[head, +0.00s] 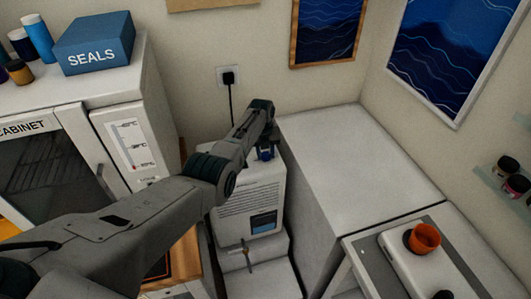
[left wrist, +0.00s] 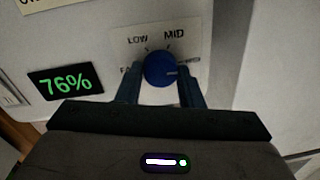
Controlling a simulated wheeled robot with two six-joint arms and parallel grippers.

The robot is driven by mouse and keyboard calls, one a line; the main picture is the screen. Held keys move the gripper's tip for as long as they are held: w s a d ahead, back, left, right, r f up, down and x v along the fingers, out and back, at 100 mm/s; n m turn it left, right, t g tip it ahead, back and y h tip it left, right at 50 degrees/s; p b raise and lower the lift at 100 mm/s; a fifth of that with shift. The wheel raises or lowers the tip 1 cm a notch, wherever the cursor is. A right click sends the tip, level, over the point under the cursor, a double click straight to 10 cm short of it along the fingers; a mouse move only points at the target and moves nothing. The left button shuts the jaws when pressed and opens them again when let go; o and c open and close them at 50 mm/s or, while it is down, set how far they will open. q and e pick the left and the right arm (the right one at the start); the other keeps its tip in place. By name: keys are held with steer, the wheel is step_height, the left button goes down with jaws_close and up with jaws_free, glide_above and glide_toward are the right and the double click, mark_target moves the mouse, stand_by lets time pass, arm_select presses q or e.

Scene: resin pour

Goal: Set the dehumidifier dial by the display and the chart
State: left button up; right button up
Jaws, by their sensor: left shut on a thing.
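The dehumidifier (head: 245,205) is a white box on a pale stand by the back wall. Its blue round dial (left wrist: 160,69) shows in the left wrist view, with a white pointer line toward the right. LOW and MID are printed above it. Labels at its left and right are partly hidden by my fingers. The display (left wrist: 65,82) reads 76% in green. My left gripper (left wrist: 161,88) is shut on the dial, one finger on each side. It also shows in the head view (head: 265,153).
The white cabinet (head: 75,95) stands at left with a blue SEALS box (head: 94,42) and bottles on top. A pale counter (head: 350,165) is right of the dehumidifier. A table (head: 455,225) at lower right holds a white device with an orange cup (head: 424,238).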

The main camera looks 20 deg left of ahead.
mark_target(264, 155)
arm_select(q)
steer(key=shift+w+r, duration=0.1)
steer(key=shift+r, duration=0.05)
steer(key=o, duration=1)
steer(key=shift+c, duration=0.2)
steer(key=shift+r, duration=0.25)
step_height(264, 155, up, 10)
steer(key=b, duration=0.2)
steer(key=shift+s+a, duration=0.2)
steer(key=shift+a, duration=0.15)
